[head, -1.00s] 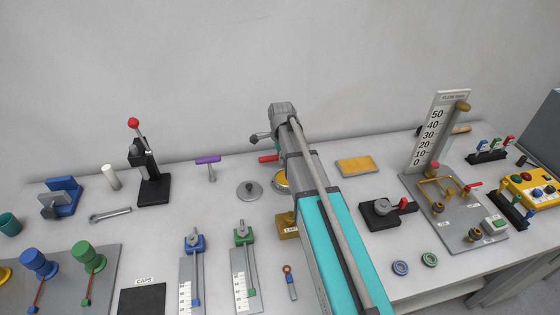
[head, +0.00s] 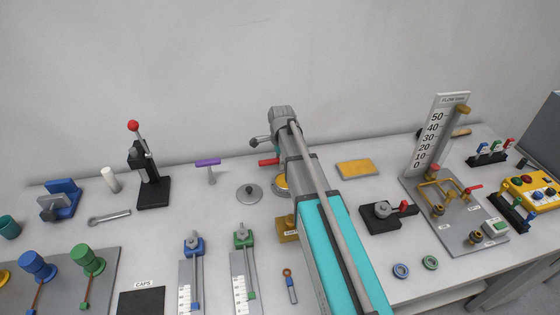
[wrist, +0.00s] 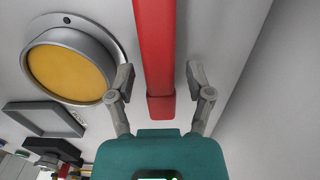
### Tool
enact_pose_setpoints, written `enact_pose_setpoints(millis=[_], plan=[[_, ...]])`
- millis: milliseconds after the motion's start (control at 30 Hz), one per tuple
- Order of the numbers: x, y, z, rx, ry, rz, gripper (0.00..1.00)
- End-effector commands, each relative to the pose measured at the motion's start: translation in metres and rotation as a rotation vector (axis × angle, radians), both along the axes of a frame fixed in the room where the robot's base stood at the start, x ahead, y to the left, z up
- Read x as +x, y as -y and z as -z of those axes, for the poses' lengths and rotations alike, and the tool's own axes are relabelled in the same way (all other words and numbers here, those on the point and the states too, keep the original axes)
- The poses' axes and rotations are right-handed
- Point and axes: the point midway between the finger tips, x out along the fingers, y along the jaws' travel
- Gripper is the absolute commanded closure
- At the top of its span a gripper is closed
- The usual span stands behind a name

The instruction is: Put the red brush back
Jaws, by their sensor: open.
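A long red bar, which looks like the red brush's handle (wrist: 156,45), runs down from the top of the wrist view and ends near my gripper's palm. In the head view a short red piece (head: 268,161) shows just left of my arm, near the back of the table. My gripper (wrist: 160,72) is open, with one finger on each side of the red bar and a gap on both sides. The rest of the brush is out of the wrist view, and my arm hides the gripper in the head view.
A round grey-rimmed yellow dish (wrist: 72,68) lies close to my left finger in the wrist view. A grey frame (wrist: 25,109) is beyond it. A purple T-handle (head: 208,163), a grey lidded disc (head: 249,194) and a yellow pad (head: 353,169) are around my arm.

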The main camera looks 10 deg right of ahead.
Motion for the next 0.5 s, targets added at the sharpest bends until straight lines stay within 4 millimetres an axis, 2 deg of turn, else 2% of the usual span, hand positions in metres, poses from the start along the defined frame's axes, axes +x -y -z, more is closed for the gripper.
enact_pose_setpoints(millis=[267,500], plan=[[0.000,0.000,-0.006,0.000,0.000,0.000,0.33],[0.000,0.000,-0.021,0.000,0.000,0.000,0.33]])
